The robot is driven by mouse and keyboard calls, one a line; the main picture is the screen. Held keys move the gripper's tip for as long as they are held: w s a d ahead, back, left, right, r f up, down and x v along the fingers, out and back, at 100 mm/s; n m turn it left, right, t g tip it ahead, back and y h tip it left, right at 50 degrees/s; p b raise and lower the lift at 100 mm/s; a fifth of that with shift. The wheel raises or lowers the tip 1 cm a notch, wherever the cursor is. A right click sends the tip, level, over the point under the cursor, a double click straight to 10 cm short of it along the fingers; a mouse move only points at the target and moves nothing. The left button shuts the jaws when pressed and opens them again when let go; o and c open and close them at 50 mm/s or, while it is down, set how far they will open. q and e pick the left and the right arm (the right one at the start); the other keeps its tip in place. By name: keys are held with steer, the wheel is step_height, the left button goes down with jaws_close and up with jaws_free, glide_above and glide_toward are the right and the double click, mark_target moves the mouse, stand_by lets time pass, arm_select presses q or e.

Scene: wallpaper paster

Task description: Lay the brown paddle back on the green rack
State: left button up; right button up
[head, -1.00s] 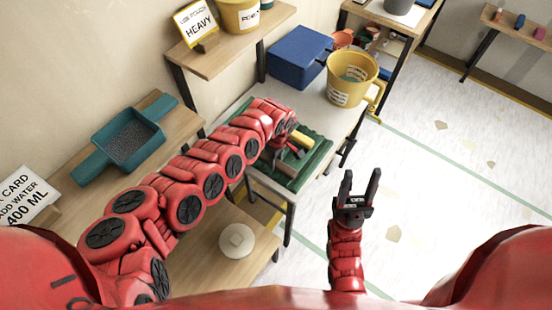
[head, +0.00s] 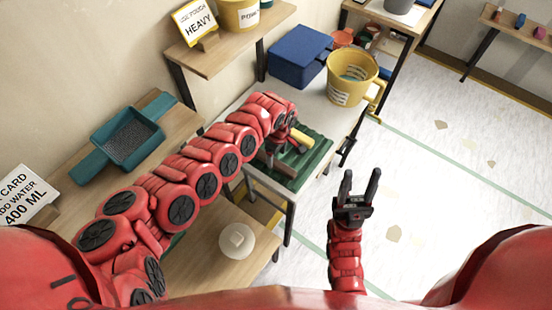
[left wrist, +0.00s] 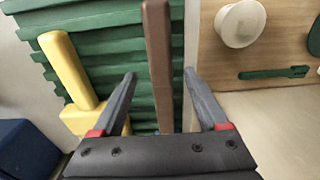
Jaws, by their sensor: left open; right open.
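The brown paddle (left wrist: 160,60) shows in the left wrist view as a long brown bar over the green rack (left wrist: 108,48). It runs between the two fingers of my left gripper (left wrist: 160,75), which is open, with a gap on each side. The bar's lower end is hidden behind the gripper body. In the head view the green rack (head: 315,160) lies on the pale table, and my left arm hides the paddle there. My right gripper (head: 358,188) is open and empty over the floor, to the right of the rack.
A yellow tool (left wrist: 66,70) lies on the rack left of the paddle. A yellow bucket (head: 345,92) and a blue box (head: 298,55) stand behind the rack. A round white lidded thing (head: 237,241) sits on the wooden table in front. A teal tray (head: 95,170) is at left.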

arm_select(q)
step_height(320, 180, up, 6)
steer(key=shift+s+d+f+b, duration=0.1)
steer(key=shift+d+f+b, duration=0.05)
steer(key=shift+b, duration=0.65)
step_height(320, 180, up, 9)
steer(key=p, duration=0.8)
steer(key=shift+s+d+p, duration=0.2)
steer(key=shift+s+p, duration=0.05)
steer(key=shift+p, duration=0.1)
